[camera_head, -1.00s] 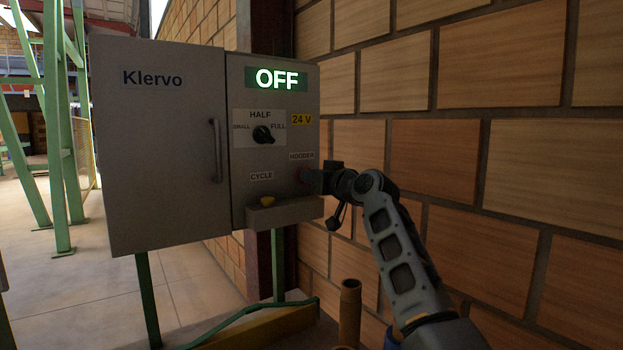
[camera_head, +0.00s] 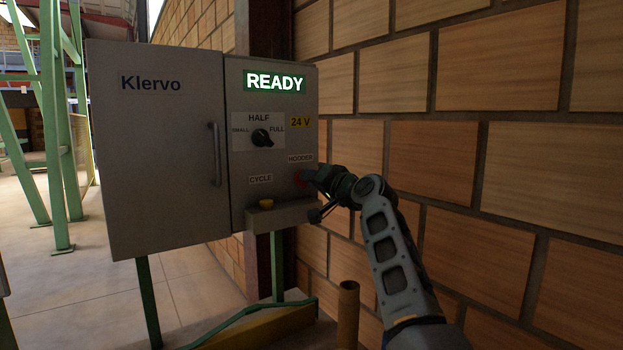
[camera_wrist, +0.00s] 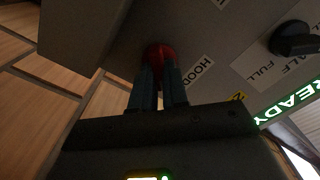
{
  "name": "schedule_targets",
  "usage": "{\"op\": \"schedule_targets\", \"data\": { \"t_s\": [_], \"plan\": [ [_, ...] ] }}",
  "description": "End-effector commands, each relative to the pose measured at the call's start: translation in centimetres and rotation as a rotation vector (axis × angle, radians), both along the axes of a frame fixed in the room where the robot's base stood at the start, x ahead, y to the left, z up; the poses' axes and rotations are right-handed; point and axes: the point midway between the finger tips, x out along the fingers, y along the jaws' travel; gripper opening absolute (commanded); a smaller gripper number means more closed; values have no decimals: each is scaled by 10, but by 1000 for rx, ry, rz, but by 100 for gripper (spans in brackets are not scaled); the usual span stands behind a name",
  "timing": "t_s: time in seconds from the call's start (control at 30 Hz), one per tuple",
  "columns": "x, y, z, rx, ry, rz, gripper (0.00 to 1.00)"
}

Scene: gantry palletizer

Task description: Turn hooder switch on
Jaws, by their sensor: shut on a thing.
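The red hooder switch (camera_head: 300,179) sits on the right door of the grey control cabinet, just below the HOODER label (camera_head: 300,158). My gripper (camera_head: 312,178) reaches it from the right. In the wrist view the red switch (camera_wrist: 160,53) shows between the tips of my two fingers (camera_wrist: 158,75), which are closed on it. Part of the switch is hidden by the fingers. The display (camera_head: 275,82) at the top of the cabinet reads READY in lit letters.
A black selector knob (camera_head: 261,137) with SMALL, HALF and FULL marks sits above. A brick wall (camera_head: 440,150) stands close on the right. A brown post (camera_head: 348,310) rises below my arm.

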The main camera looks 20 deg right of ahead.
Motion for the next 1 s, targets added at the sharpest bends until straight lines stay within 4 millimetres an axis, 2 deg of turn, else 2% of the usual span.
{"op": "schedule_targets", "data": {
  "t_s": [0.53,0.57,0.8,1.0],
  "plan": [
    [0,0,-1,22,9,0,0],
    [0,0,-1,22,9,0,17],
    [0,0,-1,22,7,0,39],
    [0,0,0,21,7,0,39]
  ]
}}
